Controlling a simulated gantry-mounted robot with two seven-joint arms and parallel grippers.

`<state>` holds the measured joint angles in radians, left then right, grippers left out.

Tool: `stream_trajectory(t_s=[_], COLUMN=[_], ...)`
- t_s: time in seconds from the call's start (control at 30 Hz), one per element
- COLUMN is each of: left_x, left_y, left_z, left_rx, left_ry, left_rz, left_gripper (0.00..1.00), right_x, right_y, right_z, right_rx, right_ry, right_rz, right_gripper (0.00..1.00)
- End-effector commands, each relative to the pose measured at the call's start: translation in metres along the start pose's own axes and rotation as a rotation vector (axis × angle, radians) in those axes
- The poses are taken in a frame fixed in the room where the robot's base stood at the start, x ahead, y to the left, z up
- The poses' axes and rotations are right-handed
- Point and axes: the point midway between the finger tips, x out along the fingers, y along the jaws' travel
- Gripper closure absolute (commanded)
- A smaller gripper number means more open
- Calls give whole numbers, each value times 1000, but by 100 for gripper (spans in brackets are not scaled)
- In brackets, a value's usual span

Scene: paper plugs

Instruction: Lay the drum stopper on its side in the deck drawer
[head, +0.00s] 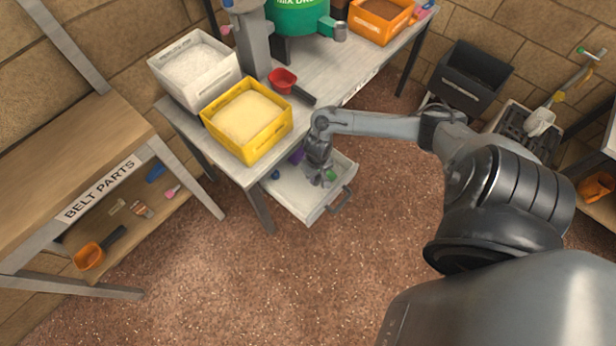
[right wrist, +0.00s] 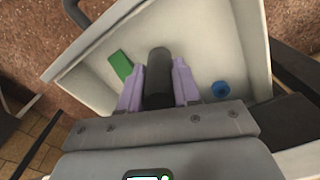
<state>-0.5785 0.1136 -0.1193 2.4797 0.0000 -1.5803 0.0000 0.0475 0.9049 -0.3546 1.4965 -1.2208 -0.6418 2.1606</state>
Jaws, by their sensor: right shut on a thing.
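The deck drawer (head: 309,211) is pulled out under the bench, a pale open tray with a dark handle. My right gripper (head: 322,180) reaches down over it. In the right wrist view its lilac fingers (right wrist: 158,90) are shut on a dark cylinder, which I take to be the drum stopper (right wrist: 158,72). The stopper sits between the fingers with its rounded end beyond them, over the drawer's floor. I cannot tell if it touches the floor. The stopper is hard to make out in the head view. My left gripper is not in view.
In the drawer are a green block (right wrist: 121,65) and a blue round piece (right wrist: 220,89), either side of the fingers. On the bench above stand a yellow crate (head: 247,142), a white crate (head: 207,88) and a red scoop (head: 283,82). The floor before the drawer is clear.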

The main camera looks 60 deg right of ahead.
Motion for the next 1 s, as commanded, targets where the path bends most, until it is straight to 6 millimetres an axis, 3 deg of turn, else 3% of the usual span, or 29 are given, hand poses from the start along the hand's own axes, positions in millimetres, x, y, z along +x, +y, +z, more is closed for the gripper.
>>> stream_trajectory(t_s=[0.1, 0.27, 0.43, 0.7, 1.0], left_x=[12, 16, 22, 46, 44], left_y=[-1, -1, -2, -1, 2], left_z=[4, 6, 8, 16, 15], left_rx=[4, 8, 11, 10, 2], left_ry=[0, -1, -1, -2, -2], left_rz=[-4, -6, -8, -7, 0], left_gripper=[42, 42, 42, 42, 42], right_x=[13, 17, 24, 57, 56], right_y=[-16, -25, -26, -26, -26], right_z=[-7, -10, -10, -10, -11], right_rx=[1, 0, -1, 1, 0], right_ry=[1, 0, -1, -1, 0], right_rz=[-2, 0, 2, 1, 1], right_gripper=[99, 99, 99, 99, 99])
